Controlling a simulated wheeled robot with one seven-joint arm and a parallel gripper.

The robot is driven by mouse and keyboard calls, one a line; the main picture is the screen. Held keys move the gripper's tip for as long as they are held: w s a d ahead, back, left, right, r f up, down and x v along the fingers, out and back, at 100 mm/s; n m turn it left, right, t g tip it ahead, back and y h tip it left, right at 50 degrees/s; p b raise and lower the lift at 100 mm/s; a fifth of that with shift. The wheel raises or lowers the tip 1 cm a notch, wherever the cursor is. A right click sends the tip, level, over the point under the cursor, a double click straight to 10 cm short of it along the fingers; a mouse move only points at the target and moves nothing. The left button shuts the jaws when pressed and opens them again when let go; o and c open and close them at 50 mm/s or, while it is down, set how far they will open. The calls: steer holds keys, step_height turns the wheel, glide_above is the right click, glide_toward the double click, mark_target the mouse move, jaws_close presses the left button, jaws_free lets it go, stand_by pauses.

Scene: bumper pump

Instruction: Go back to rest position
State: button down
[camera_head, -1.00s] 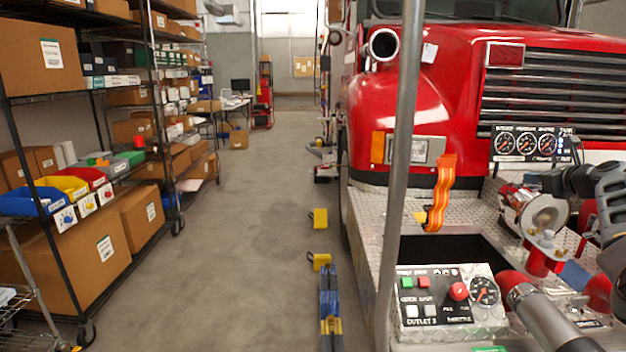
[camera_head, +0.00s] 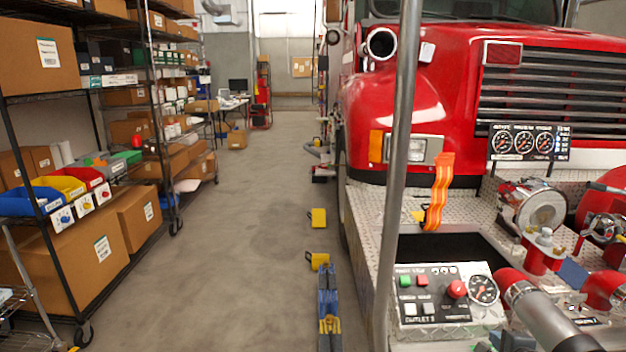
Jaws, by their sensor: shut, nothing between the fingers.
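My gripper and arm do not show in the view now. The red fire truck (camera_head: 455,95) fills the right side, with its bumper pump in the front right. The pump's control panel (camera_head: 440,308) has green, red and white buttons, a red knob and a round gauge. A gauge board (camera_head: 528,142) with three dials stands behind the pump. A silver-capped pump outlet (camera_head: 538,207) and a red fitting (camera_head: 541,255) are in plain view. An orange strap (camera_head: 438,192) stands at the bumper's dark recess.
A grey pole (camera_head: 401,150) crosses the view in front of the truck. Shelves with bins and boxes (camera_head: 88,245) line the left. The aisle floor (camera_head: 235,240) is open, with yellow blocks (camera_head: 318,217) and a blue-yellow object (camera_head: 329,305) beside the truck.

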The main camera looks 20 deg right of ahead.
steer(key=s+a+f+n+t+y, duration=0.1)
steer(key=s+a+f+n, duration=0.1)
steer(key=s+a+n, duration=1.5)
steer(key=s+a+r+n+t+y, duration=0.1)
steer(key=s+a+r+n+y, duration=0.1)
steer(key=s+a+r, duration=0.7)
steer(key=s+a+r+n+t+y, duration=0.1)
steer(key=s+a+r+n+y, duration=0.1)
steer(key=s+a+r+n, duration=0.3)
steer(key=s+a+r+b, duration=0.1)
steer(key=s+a+r, duration=0.3)
steer(key=s, duration=0.5)
steer(key=shift+s+r+y, duration=0.3)
steer(key=shift+r, duration=0.65)
steer(key=shift+a, duration=0.15)
